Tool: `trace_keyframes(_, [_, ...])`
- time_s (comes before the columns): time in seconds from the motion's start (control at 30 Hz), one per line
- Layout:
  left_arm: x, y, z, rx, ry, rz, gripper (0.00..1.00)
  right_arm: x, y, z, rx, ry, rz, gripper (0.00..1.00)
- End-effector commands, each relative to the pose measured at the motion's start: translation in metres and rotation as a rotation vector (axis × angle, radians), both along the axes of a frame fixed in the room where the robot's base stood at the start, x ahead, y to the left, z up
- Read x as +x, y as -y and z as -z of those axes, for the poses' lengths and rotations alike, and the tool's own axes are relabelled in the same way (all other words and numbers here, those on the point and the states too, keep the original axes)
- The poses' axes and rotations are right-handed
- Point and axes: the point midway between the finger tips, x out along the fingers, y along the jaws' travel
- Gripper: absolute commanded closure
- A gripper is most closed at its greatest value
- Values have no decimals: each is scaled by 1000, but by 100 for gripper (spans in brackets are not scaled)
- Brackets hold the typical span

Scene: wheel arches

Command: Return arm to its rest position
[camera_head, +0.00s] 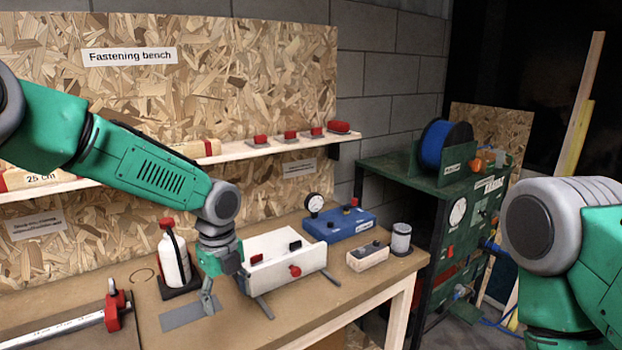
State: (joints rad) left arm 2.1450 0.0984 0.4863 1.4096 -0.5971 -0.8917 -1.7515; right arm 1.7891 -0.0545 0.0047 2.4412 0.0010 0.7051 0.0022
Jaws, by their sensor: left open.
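My left arm (150,165) reaches in from the left, green with grey joints. My left gripper (210,299) points down over the wooden bench (150,325), just left of a white box-like fixture (290,265) with red and black knobs. The gripper is open and I see nothing held in it. Its far finger is partly hidden, and I cannot tell whether it touches the fixture. My right arm (570,245) shows at the right edge, and its gripper is out of view.
A white bottle (172,262) stands close behind the left gripper. A grey plate (188,311) lies beneath it. A blue box (340,225) with a gauge, a small block (368,256) and a clamp bar (65,325) are on the bench. A shelf (250,151) runs behind my arm.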

Motion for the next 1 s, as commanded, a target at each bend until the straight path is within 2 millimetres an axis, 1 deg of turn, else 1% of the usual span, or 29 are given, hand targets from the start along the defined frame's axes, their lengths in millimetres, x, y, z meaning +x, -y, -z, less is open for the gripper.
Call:
trace_keyframes(0.03, [-6, 1, 13, -5, -9, -21, 41, 0, 0, 4, 0, 0, 0, 60])
trace_keyframes(0.27, [-25, 8, 56, -42, -30, -141, 41, 1, 0, 14, 0, 2, 0, 60])
trace_keyframes(0.37, [-39, 11, 80, -61, -42, -215, 41, 1, 0, 20, 0, 2, 0, 60])
trace_keyframes(0.47, [-57, 13, 108, -84, -59, -310, 41, 1, 0, 27, 0, 1, 0, 60])
trace_keyframes(0.57, [-78, 15, 141, -106, -81, -430, 41, 0, 0, 36, 0, 1, 0, 60])
trace_keyframes(0.67, [-107, 14, 183, -126, -113, -595, 41, 0, 0, 49, 0, 0, 0, 60])
trace_keyframes(0.7, [-123, 13, 203, -132, -129, -681, 41, 0, 0, 55, 0, 0, 0, 60])
trace_keyframes(0.77, [-151, 8, 236, -138, -154, -839, 41, 0, 0, 66, 0, 0, 0, 60])
trace_keyframes(0.8, [-173, 4, 259, -139, -170, -962, 41, 0, 0, 75, 0, 1, 0, 60])
trace_keyframes(0.87, [-207, -7, 291, -131, -185, -1165, 41, 0, 0, 88, 0, 1, 0, 60])
trace_keyframes(0.9, [-230, -16, 310, -124, -188, -1305, 41, 0, 0, 97, 0, 0, 0, 60])
trace_keyframes(0.97, [-263, -32, 334, -107, -180, -1516, 41, 0, 0, 109, 0, 0, 0, 60])
trace_keyframes(1.0, [-284, -44, 346, -94, -166, -1653, 41, 0, 0, 117, 0, 0, 0, 60])
